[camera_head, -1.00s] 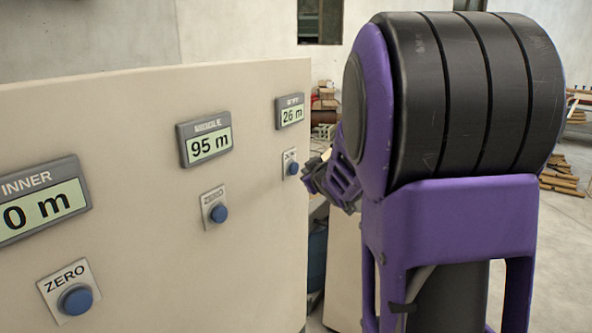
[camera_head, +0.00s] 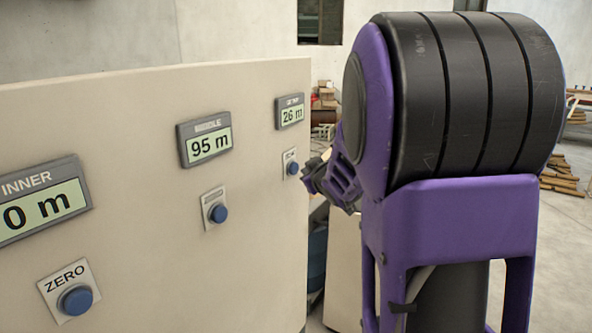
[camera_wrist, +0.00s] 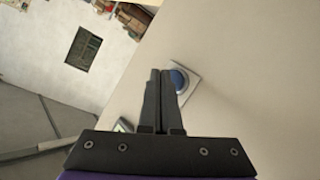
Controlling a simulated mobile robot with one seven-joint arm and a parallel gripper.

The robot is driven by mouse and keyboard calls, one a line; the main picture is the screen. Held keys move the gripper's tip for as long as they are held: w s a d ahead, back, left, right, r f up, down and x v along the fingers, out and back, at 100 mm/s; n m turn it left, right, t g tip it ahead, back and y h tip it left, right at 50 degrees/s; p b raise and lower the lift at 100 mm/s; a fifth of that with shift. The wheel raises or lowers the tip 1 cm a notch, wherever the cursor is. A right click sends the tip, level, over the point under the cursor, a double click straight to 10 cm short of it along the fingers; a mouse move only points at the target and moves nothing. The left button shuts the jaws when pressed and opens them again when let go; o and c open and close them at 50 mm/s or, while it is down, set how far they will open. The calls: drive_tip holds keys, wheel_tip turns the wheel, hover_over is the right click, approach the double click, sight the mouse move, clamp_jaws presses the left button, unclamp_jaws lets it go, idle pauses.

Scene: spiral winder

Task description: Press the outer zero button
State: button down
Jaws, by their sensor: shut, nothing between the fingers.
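A pale panel (camera_head: 130,130) carries three displays, each with a blue button below it. The farthest display (camera_head: 290,111) reads 26 m; its name is too blurred to read. Its blue zero button (camera_head: 292,168) sits on a small plate beneath. My gripper (camera_head: 306,171) is just right of that button, with a small visible gap in the head view. In the wrist view my gripper (camera_wrist: 160,72) is shut and empty. Its fingers overlap the left part of the blue button (camera_wrist: 179,80), so contact cannot be told. The fingertips appear slightly left of the button's centre.
The middle display (camera_head: 208,139) reads 95 m, with its button (camera_head: 218,213) below. The inner display (camera_head: 41,204) reads 0 m, with its button (camera_head: 75,299) below. Shelving and boxes (camera_head: 325,105) stand behind the panel's far edge. Floor shows at the right.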

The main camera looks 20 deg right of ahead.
drive_tip(key=shift+w+a, duration=0.1)
idle(0.3)
drive_tip(key=shift+w+a, duration=0.2)
drive_tip(key=shift+w, duration=0.05)
drive_tip(key=shift+w+a+b, duration=0.25)
drive_tip(key=shift+w+b, duration=0.1)
drive_tip(key=shift+b, duration=0.1)
idle(0.8)
drive_tip(key=shift+s+d, duration=0.5)
drive_tip(key=shift+s, duration=0.15)
drive_tip(key=shift+s+d+p, duration=0.1)
drive_tip(key=shift+p, duration=0.2)
drive_tip(key=s+d, duration=0.1)
drive_tip(key=s, duration=0.1)
drive_tip(key=s+d+p, duration=0.1)
drive_tip(key=d, duration=0.1)
drive_tip(key=shift+s, duration=0.4)
